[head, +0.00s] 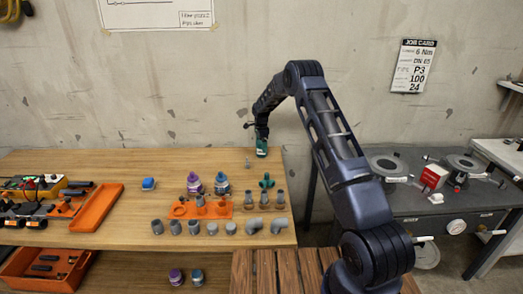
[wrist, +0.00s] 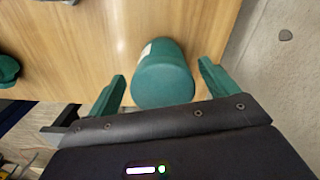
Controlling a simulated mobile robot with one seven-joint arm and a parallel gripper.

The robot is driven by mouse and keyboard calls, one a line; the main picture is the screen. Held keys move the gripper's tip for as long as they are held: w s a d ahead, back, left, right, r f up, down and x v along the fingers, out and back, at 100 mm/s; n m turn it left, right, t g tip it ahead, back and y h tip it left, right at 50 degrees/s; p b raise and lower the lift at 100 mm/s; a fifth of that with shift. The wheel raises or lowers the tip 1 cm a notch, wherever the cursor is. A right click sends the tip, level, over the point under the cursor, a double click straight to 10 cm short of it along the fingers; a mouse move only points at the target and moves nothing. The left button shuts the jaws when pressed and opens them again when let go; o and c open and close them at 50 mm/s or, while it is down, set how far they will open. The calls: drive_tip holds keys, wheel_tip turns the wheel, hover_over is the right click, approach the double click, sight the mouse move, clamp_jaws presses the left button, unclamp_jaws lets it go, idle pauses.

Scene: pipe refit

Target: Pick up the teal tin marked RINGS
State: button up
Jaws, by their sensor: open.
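The teal tin (wrist: 163,75) stands on the wooden bench in the wrist view, with part of a pale label on its left side. Its marking cannot be read from here. My gripper (wrist: 162,70) is open, with one green finger on each side of the tin and a visible gap on both sides. In the head view my gripper (head: 262,143) is low over the back right of the bench. The tin is hard to tell from the green fingers there.
A blue item (head: 148,184) and an orange tray (head: 97,208) lie left. The concrete wall (head: 180,90) is close behind. The bench around the tin is mostly clear.

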sight(261, 149)
wheel_tip(261, 149, down, 4)
drive_tip(key=shift+w+d, duration=0.1)
drive_tip(key=shift+w, duration=0.05)
drive_tip(key=c, duration=1.2)
drive_tip(key=shift+r, duration=0.15)
